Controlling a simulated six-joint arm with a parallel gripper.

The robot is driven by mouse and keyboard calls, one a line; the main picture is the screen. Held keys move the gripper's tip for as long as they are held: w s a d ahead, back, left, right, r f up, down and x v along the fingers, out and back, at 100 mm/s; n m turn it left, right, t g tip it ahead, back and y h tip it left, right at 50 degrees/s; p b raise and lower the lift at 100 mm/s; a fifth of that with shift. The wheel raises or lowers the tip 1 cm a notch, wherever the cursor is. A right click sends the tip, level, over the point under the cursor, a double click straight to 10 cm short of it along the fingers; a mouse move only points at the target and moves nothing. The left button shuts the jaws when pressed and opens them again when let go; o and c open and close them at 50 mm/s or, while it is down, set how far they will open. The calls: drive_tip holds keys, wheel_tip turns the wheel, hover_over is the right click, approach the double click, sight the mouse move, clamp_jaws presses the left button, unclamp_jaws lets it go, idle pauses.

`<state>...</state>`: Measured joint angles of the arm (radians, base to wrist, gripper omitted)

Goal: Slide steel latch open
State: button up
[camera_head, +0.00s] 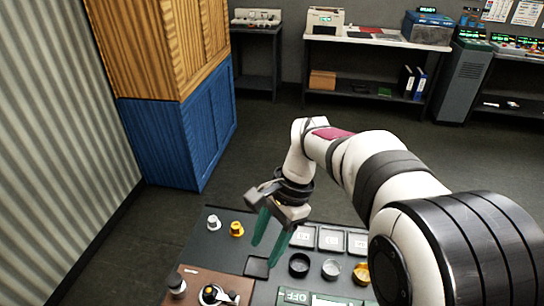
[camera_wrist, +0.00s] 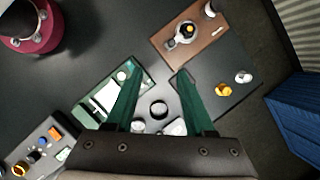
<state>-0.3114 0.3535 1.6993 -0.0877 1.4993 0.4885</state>
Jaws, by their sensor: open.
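My gripper (camera_head: 266,250) is open and empty, with its two green fingers pointing down over the dark workbench panel (camera_head: 225,251). In the wrist view the fingertips of my gripper (camera_wrist: 158,71) are apart, with dark bench surface between them. A green panel (camera_wrist: 118,88) with pale metal and white parts lies by the left finger, which covers some of it. In the head view this green panel (camera_head: 295,297) shows an OFF label at the bottom edge. I cannot clearly pick out the steel latch; a small pale part on the green panel is too small to identify.
A brown board (camera_wrist: 188,44) holds a round metal fitting with a yellow centre. White (camera_head: 213,222) and yellow (camera_head: 237,229) knobs stand on the dark panel. Black (camera_head: 299,265) and silver (camera_head: 331,270) round parts stand right of my gripper. A blue cabinet (camera_head: 180,130) stands behind.

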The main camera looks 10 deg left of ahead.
sight(233, 294)
drive_tip(key=x, duration=0.6)
drive_tip(key=w+a+x, duration=0.1)
drive_tip(key=x, duration=0.5)
drive_tip(key=a+x, duration=0.1)
drive_tip(key=x, duration=0.5)
drive_tip(key=shift+w+a+r, duration=0.1)
drive_tip(key=shift+w+r, duration=0.05)
drive_tip(key=shift+w, duration=0.25)
clamp_jaws()
